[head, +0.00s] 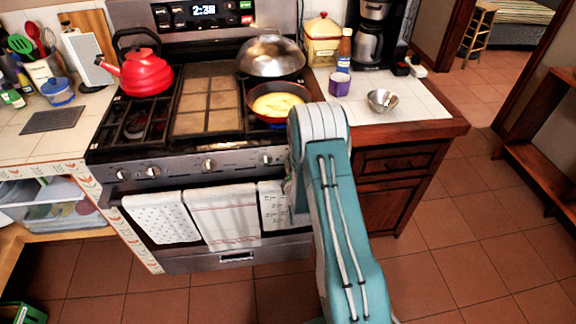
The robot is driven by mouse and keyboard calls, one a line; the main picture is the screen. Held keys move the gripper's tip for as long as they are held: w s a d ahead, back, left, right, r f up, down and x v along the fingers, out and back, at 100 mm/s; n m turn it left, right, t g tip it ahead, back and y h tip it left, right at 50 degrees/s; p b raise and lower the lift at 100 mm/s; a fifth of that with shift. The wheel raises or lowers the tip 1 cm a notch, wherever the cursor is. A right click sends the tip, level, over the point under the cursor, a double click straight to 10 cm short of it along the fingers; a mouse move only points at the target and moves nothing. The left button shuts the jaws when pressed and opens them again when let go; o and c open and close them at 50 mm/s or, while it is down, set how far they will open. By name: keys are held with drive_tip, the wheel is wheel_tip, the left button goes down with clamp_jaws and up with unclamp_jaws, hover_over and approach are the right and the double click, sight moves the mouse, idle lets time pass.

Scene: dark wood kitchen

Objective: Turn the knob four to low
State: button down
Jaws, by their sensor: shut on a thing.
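The stove's front panel (182,168) carries a row of silver knobs. From the left, the first knob (122,174), the second knob (153,171) and the third knob (208,165) are in plain view. The following one along the row, knob four by that count (265,158), shows just left of my arm's bent end. The panel to its right is hidden behind my arm. The knob settings are too small to read. My arm reaches from the bottom up to the stove's right front. My gripper's fingers are hidden behind the arm, so their hold does not show.
A yellow-filled pan (278,104) sits on the right front burner, close to my arm. A domed lid (270,56) and a red kettle (146,72) are on the stove. Towels (222,216) hang below the knobs. The tiled floor (470,235) at right is clear.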

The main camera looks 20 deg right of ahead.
drive_tip(key=shift+w+d+r+h, duration=0.1)
drive_tip(key=shift+d+r+h, duration=0.3)
drive_tip(key=shift+d+r, duration=0.1)
drive_tip(key=shift+c, duration=1.6)
unclamp_jaws()
drive_tip(key=shift+o, duration=0.3)
drive_tip(key=shift+d, duration=0.1)
drive_tip(key=shift+d+f, duration=0.15)
drive_tip(key=shift+f, duration=0.1)
